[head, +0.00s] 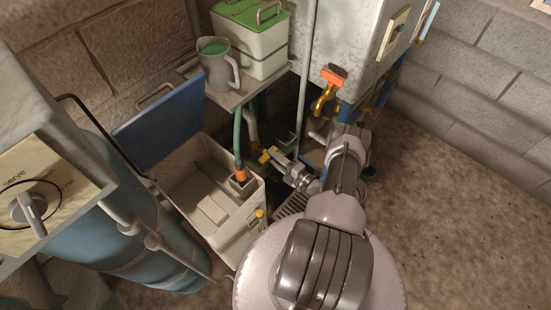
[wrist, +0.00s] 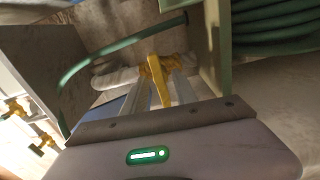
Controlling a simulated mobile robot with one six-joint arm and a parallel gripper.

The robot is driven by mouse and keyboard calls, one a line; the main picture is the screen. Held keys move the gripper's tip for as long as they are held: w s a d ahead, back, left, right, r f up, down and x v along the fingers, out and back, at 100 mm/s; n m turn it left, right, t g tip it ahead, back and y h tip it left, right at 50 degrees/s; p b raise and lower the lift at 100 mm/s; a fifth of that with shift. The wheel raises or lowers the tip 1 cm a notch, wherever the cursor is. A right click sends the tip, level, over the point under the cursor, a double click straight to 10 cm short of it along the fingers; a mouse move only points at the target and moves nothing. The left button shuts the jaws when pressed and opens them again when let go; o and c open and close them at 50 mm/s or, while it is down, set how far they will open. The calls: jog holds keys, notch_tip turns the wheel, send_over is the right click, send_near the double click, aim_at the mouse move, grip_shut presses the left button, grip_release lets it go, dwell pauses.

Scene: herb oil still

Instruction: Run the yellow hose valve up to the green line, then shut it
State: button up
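The yellow hose valve (head: 265,155) is low in the middle of the head view, beside a green hose. In the wrist view its yellow lever (wrist: 158,80) stands between the two pale fingers of my gripper (wrist: 162,88). In the head view my gripper (head: 278,159) reaches it from the right, fingertips at the valve. The frames do not show clearly whether the fingers press on the lever or only stand around it. A pale ribbed hose (wrist: 115,78) leads left from the valve. I cannot make out a green line for a level.
An open cream cooler box (head: 238,231) stands left of the valve, its blue lid (head: 160,125) raised. A grey jug (head: 219,74) with green contents is on the shelf above. An orange-handled brass tap (head: 327,92) is up to the right. Floor at right is clear.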

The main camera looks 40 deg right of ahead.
jog(key=s+d+p, duration=0.1)
jog(key=s+p, duration=0.2)
jog(key=s, duration=1.4)
jog(key=shift+s+d, duration=0.15)
jog(key=shift+s, duration=0.05)
